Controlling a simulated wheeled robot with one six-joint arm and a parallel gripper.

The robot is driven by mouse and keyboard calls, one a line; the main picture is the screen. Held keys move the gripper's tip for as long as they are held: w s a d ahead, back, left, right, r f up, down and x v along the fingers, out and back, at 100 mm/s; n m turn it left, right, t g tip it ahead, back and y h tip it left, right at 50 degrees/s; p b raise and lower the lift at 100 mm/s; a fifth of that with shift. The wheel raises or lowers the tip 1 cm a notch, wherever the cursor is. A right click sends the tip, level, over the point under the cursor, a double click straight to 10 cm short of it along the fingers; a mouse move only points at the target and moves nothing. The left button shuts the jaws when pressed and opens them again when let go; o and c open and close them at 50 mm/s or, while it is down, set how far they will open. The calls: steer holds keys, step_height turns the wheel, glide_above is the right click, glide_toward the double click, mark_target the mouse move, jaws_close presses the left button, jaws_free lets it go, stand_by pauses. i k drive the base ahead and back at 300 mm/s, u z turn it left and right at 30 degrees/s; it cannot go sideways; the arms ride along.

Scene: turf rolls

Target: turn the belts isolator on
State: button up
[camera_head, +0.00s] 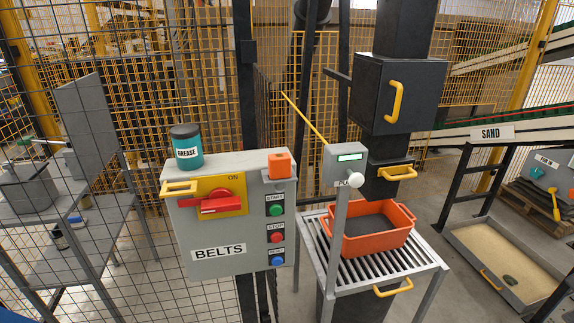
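The grey BELTS control box (225,231) stands upright in the middle of the view, against the mesh fence. The belts isolator has a yellow plate (236,184) on the box's upper front. Its red handle (218,204) lies about level, with its long end to the left. Small lettering above the handle is too small to read surely. To the right of it are a green START button (276,210), a red STOP button (277,237) and a blue button (277,261). My gripper is not in view.
A teal GREASE tub (188,147) stands on top of the box, with an orange block (279,163) at its right. A yellow handle (179,188) juts at upper left. A grey post with a white knob (355,180) and an orange crate (408,217) on a slatted stand are at right.

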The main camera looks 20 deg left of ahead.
mark_target(220, 200)
steer(key=u, duration=1.4)
steer(key=k, duration=1.3)
steer(key=z, duration=0.75)
steer(key=i, duration=1.35)
steer(key=u, duration=0.05)
